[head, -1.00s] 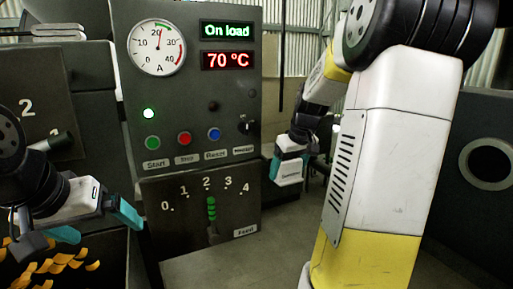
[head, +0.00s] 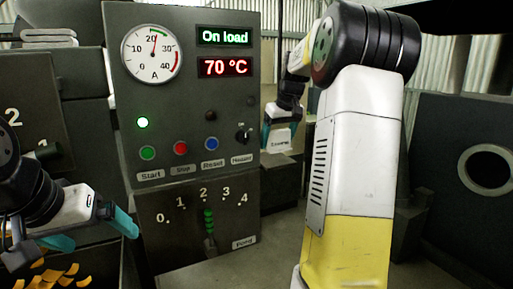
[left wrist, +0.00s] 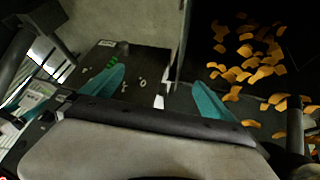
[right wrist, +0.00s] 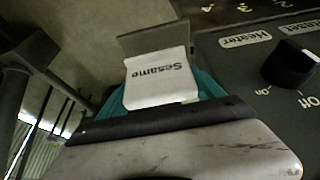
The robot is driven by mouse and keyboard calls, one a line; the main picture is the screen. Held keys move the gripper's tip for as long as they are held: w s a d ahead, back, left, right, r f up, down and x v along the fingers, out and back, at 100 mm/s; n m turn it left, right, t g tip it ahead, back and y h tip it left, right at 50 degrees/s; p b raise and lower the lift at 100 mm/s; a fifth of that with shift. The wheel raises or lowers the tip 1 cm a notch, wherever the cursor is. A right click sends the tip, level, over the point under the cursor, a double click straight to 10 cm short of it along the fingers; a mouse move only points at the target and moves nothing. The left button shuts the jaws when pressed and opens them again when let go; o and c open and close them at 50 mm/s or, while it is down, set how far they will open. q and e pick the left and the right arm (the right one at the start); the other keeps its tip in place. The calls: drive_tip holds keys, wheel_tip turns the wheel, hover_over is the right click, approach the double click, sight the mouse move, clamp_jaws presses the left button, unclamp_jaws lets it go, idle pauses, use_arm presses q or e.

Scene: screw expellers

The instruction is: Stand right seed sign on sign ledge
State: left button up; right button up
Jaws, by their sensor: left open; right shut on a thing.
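My right gripper (head: 280,127) is shut on a small white sign (head: 281,142), to the right of the control panel. In the right wrist view the sign (right wrist: 160,82) reads "Sesame" and sits between the teal fingers (right wrist: 160,98). A flat grey plate (right wrist: 150,38) shows just beyond its far edge; I cannot tell whether it is the ledge or whether the two touch. A dark surface (head: 281,160) lies below the sign in the head view. My left gripper (head: 92,231) is open and empty, also in the left wrist view (left wrist: 160,97).
The control panel (head: 190,105) has a dial, displays, buttons and a black heater knob (right wrist: 290,65), close beside my right gripper. Orange chips (left wrist: 245,60) lie in a dark bin under my left gripper. Open floor shows at centre.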

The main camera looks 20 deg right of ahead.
sight(280, 131)
drive_tip(key=shift+w+a, duration=0.15)
drive_tip(key=shift+w, duration=0.95)
drive_tip(key=shift+w+f, duration=0.2)
drive_tip(key=shift+w, duration=0.1)
drive_tip(key=shift+f, duration=1.55)
drive_tip(key=o, duration=1.1)
drive_tip(key=shift+f, duration=0.1)
drive_tip(key=shift+c, duration=0.2)
drive_tip(key=v, duration=1.2)
drive_tip(key=shift+s, duration=0.1)
